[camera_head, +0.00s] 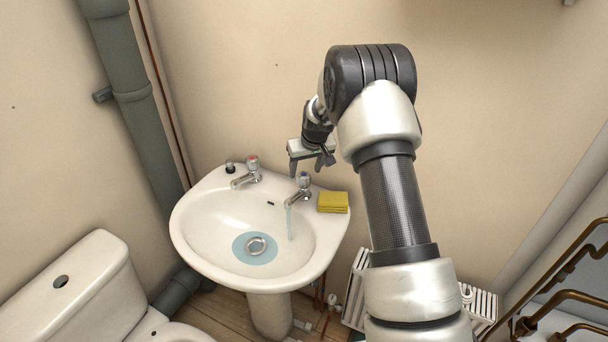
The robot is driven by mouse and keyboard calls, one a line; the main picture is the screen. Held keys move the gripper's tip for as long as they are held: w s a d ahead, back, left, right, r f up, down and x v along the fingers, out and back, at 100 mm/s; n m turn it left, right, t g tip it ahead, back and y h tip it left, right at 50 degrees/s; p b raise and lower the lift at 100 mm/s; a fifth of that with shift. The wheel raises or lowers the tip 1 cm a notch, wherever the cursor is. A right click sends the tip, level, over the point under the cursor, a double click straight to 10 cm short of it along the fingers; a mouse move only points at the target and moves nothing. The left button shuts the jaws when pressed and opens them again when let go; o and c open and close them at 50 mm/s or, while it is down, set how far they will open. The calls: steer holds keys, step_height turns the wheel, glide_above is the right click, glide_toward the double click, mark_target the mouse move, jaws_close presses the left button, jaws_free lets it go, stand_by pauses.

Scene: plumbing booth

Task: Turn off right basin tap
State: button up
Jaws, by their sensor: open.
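The white basin (190,221) stands against the wall on a pedestal. The right basin tap (300,194) is chrome with a dark or blue-marked handle top, and a thin stream of water (289,224) falls from its spout. A little water lies around the drain (257,246). The left basin tap (246,178) has a red-marked top, and no water shows from it. My gripper (308,172) is open and empty, just above the right tap's handle. Its fingers point down, and I cannot tell whether they touch the handle.
A yellow sponge or cloth (333,202) lies on the basin's right rim beside the tap. A small dark plug (229,167) sits at the back left rim. A toilet (75,290), a grey pipe (137,100) and copper pipes (570,298) stand around.

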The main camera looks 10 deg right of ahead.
mark_target(304, 175)
steer(key=shift+x, duration=2.2)
steer(key=shift+c, duration=0.3)
steer(key=c, duration=1)
